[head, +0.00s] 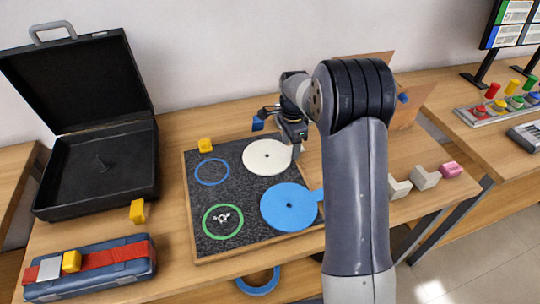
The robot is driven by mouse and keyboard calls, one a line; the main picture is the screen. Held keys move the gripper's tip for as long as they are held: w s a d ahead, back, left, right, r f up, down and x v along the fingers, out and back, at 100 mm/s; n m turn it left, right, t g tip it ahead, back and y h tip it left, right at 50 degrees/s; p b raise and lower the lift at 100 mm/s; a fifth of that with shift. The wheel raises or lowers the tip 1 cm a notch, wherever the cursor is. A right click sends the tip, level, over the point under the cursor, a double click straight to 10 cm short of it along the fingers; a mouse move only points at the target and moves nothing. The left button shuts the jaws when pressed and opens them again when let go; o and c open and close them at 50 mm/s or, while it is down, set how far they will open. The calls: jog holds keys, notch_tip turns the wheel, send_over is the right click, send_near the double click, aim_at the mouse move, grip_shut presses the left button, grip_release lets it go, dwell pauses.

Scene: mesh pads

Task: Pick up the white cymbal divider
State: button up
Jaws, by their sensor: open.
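The white cymbal divider (267,158) appears as a flat round white disc with a small central hole. It lies on the dark speckled pad (240,259) near its back right. My gripper (297,151) points down at the divider's right edge, open, with nothing seen in it. I cannot tell whether its fingers touch the disc or sit around its edge. My own arm hides what lies behind and to the right of the gripper.
A blue disc (275,206) with a tab lies in front of the divider. Blue (213,183) and green (207,231) rings mark the pad. An open black case (52,184) stands left, a strapped blue case (120,284) front left. Blocks (425,178) stand right.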

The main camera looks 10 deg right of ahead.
jog(key=shift+c, duration=0.4)
jog(key=c, duration=1)
